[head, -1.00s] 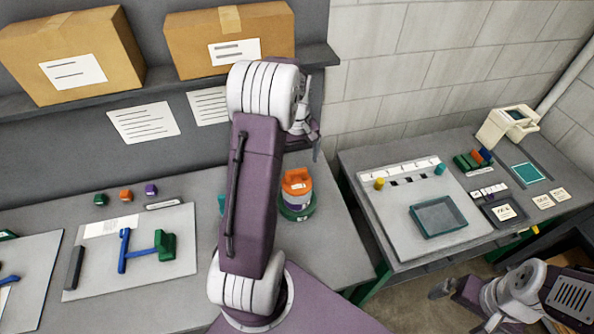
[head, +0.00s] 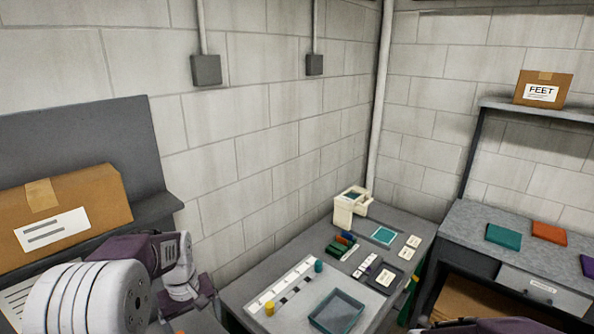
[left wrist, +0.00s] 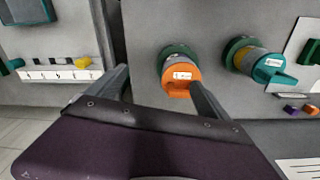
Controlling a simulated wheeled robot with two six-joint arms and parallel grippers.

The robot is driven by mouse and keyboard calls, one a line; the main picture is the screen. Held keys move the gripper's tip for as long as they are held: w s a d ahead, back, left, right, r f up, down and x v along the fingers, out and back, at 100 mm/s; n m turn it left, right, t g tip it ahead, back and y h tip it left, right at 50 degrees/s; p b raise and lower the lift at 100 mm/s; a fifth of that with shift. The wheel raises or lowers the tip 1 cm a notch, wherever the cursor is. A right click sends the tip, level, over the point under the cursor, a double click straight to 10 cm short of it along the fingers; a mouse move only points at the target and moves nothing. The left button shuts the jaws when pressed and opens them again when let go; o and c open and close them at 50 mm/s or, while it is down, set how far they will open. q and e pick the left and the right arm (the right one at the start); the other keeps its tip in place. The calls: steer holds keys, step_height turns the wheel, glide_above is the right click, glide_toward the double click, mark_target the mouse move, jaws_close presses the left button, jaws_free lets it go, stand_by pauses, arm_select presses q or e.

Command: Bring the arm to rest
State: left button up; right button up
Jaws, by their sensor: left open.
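My left arm comes in from the lower left of the head view, bent, with its gripper (head: 204,296) small and low beside the near bench edge. In the left wrist view the left gripper (left wrist: 158,78) is open, its two fingers spread with nothing held. An orange-topped round piece (left wrist: 181,74) with a white label and a green base lies beyond the fingers, near the right one. I cannot tell how far below it is. A teal-topped piece (left wrist: 262,64) with a yellow band and green base stands to its right. My right gripper is not in view.
The side bench (head: 262,272) holds a teal tray (head: 337,312), a numbered strip (head: 292,281), small blocks and a cream container (head: 350,206). A cardboard box (head: 65,221) sits on the left shelf. Another bench (head: 480,235) at right carries coloured flat pieces.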

arm_select(q)
steer(key=s+d+f+m+b, duration=0.2)
steer(key=s+d+f+m, duration=0.5)
steer(key=s, duration=0.6)
steer(key=d+f, duration=0.1)
steer(key=d, duration=0.1)
steer(key=shift+s+d+f+t, duration=0.2)
steer(key=shift+d+t, duration=0.1)
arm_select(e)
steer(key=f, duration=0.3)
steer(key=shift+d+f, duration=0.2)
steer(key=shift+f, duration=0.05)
arm_select(q)
steer(key=shift+s, duration=0.1)
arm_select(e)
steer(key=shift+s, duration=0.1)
